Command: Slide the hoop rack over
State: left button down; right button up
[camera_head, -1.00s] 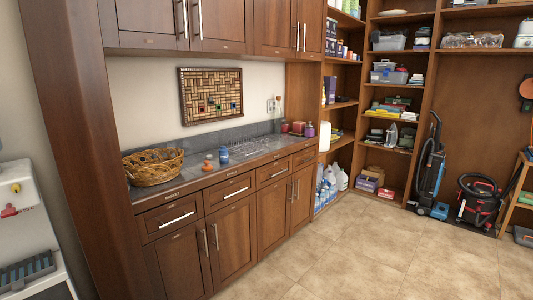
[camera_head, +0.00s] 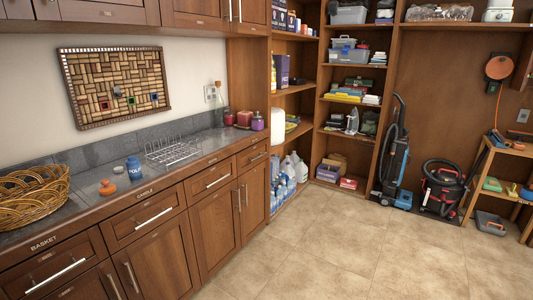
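A metal wire rack with upright hoops (camera_head: 174,152) stands on the grey countertop (camera_head: 85,185), against the left wall. It looks empty. It is the only thing here that looks like a hoop rack. Neither of my grippers shows in this view.
A blue jar (camera_head: 134,168), an orange-topped shaker (camera_head: 107,187) and a wicker basket (camera_head: 32,197) stand left of the rack. A glass bottle (camera_head: 218,105) and candles (camera_head: 257,122) stand to its right. The tiled floor (camera_head: 300,245) before the cabinets is clear. Vacuums (camera_head: 395,150) stand at the back.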

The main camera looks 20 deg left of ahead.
aim_at(188, 145)
jog(key=i, duration=2.65)
jog(key=u, duration=1.8)
